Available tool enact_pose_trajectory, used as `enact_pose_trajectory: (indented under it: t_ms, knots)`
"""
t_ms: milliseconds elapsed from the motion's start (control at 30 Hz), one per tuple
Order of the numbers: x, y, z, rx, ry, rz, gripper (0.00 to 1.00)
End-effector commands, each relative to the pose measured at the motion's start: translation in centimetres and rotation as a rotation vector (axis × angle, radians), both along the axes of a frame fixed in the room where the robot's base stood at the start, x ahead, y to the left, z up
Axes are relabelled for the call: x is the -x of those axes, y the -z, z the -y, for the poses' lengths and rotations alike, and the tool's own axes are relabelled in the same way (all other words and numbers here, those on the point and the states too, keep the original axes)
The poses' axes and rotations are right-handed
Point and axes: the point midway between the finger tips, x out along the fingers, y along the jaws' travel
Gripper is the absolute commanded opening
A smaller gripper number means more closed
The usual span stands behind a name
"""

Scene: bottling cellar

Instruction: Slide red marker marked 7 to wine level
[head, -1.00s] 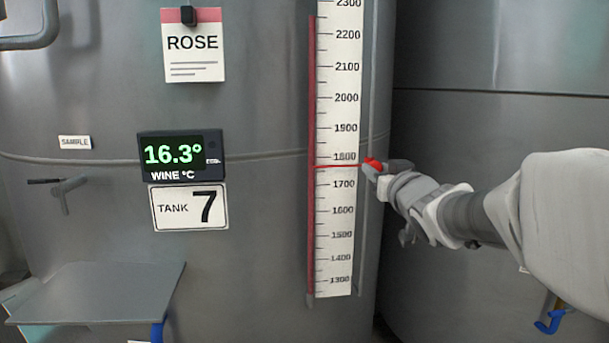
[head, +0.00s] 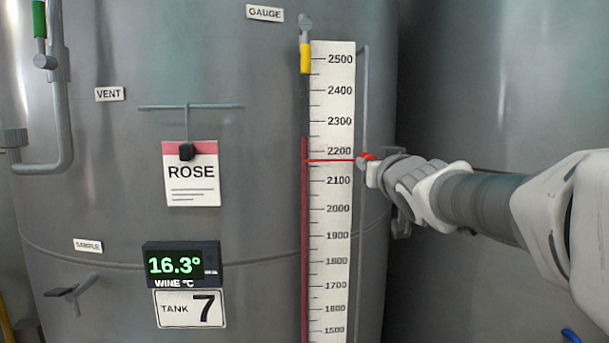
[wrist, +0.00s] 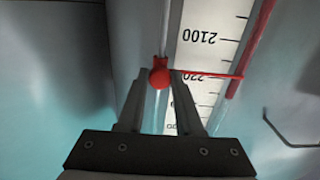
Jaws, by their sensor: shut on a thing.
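The red marker (head: 331,160) has a thin pointer lying level across the white scale (head: 332,250), a little below the 2200 mark. Its round red knob (wrist: 159,77) is between the fingers of my gripper (wrist: 157,80), which is shut on it. In the head view my gripper (head: 367,166) is at the scale's right edge. No 7 is readable on the marker. The red wine column (head: 304,220) stands in the sight tube left of the scale. Its top is between 2200 and 2300, a short way above the pointer.
The tank 7 sign (head: 191,309), temperature display (head: 182,265) and ROSE card (head: 191,181) are on the tank left of the scale. A yellow-marked valve (head: 305,58) tops the sight tube. A thin rail (head: 364,90) runs up the scale's right side, clear above my gripper.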

Motion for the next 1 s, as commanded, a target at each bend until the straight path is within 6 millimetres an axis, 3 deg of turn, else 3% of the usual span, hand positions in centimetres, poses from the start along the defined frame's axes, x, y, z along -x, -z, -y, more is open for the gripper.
enact_pose_trajectory:
  t_ms: [33, 100, 300, 833, 867, 1000]
  knots:
    - [0.0, -1.8, -0.2, 0.001, 0.0, 0.003, 0.0]
    - [0.0, -2.7, -0.3, 0.0, -0.001, 0.004, 0.0]
    - [0.0, -4.3, -0.5, 0.0, 0.002, 0.002, 0.0]
    - [0.0, -4.7, -0.6, 0.001, 0.002, 0.001, 0.0]
    - [0.0, -4.7, -0.6, 0.001, 0.002, 0.0, 0.38]
    - [0.0, -4.7, -0.6, 0.001, 0.002, 0.0, 0.63]
